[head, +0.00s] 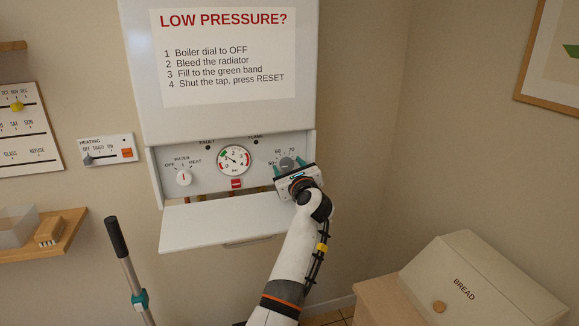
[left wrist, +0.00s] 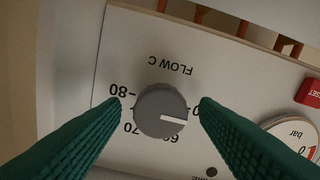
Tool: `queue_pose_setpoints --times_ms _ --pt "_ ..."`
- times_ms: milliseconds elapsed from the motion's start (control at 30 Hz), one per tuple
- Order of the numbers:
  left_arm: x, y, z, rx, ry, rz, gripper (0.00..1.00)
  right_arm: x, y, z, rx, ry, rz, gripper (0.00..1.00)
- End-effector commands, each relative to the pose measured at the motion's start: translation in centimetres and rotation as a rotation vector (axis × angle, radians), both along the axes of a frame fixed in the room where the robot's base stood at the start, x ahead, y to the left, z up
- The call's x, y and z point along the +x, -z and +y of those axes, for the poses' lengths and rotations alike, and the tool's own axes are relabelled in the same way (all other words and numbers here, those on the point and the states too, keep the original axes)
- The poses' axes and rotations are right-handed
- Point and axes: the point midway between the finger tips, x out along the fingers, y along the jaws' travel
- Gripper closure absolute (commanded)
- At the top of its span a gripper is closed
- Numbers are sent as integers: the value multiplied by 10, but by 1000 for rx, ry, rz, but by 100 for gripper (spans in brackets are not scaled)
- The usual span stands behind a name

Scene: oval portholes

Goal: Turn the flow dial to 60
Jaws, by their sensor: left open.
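The grey flow dial (left wrist: 160,110) is in the middle of the left wrist view, which shows the panel upside down. Its white pointer line points toward the gap between 60 and the partly hidden mark beside the right finger, nearer that mark. 60, 70 and 80 are readable around it. My left gripper (left wrist: 160,107) is open, with one green finger on each side of the dial; I cannot tell whether either touches it. In the head view the left gripper (head: 290,172) is at the panel's right side, partly covering the dial (head: 286,162). My right gripper is not in view.
The boiler panel also holds a white mode knob (head: 184,178), a pressure gauge (head: 235,160) and a red reset button (head: 236,183). An open white flap (head: 225,220) juts out below. A bread box (head: 480,280) stands lower right; a wooden shelf (head: 60,243) is at left.

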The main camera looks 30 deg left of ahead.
Motion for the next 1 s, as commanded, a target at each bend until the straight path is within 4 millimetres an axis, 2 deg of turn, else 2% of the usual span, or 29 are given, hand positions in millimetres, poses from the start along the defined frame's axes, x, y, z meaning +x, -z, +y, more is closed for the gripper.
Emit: queue_pose_setpoints --times_ms 100,367,667,1000 --pt "0 0 0 0 0 0 46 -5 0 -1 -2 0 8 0" --pt "0 0 0 0 0 0 89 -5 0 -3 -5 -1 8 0" --pt "0 -1 0 21 0 28 89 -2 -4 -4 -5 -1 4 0" --pt "0 -3 -1 162 1 194 89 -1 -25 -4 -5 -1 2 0"
